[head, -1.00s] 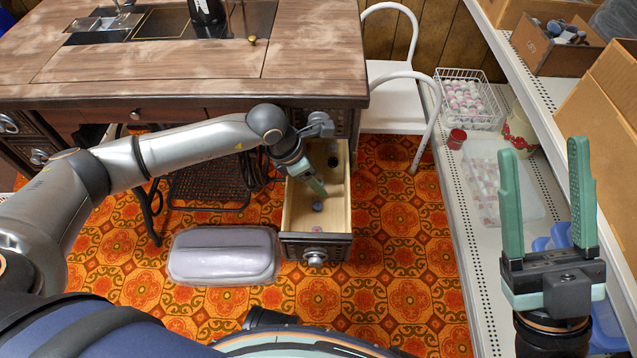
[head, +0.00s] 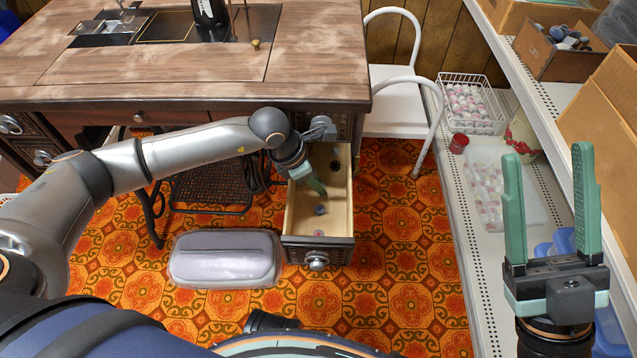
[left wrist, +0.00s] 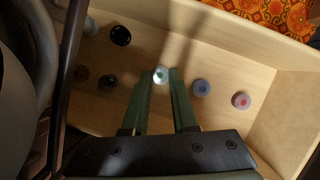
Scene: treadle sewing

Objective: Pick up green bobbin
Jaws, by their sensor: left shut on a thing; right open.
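The green bobbin (left wrist: 160,74) shows as a pale, greenish disc between my left fingertips in the left wrist view. My left gripper (head: 318,187) reaches down into the open wooden drawer (head: 344,215) of the sewing table. Its green fingers (left wrist: 162,82) are shut on the bobbin. Whether the bobbin is clear of the drawer floor I cannot tell. In the head view the held bobbin is hidden by the gripper. My right gripper (head: 551,205) is open and empty, fingers up, over the shelf at the right.
A blue-grey bobbin (left wrist: 201,87) and a pink one (left wrist: 241,100) lie right of the fingers. A black bobbin (left wrist: 120,35) and several dark ones lie left. Drawer walls surround the gripper. A lidded grey box (head: 225,258) is on the floor; a white chair (head: 397,105) stands behind.

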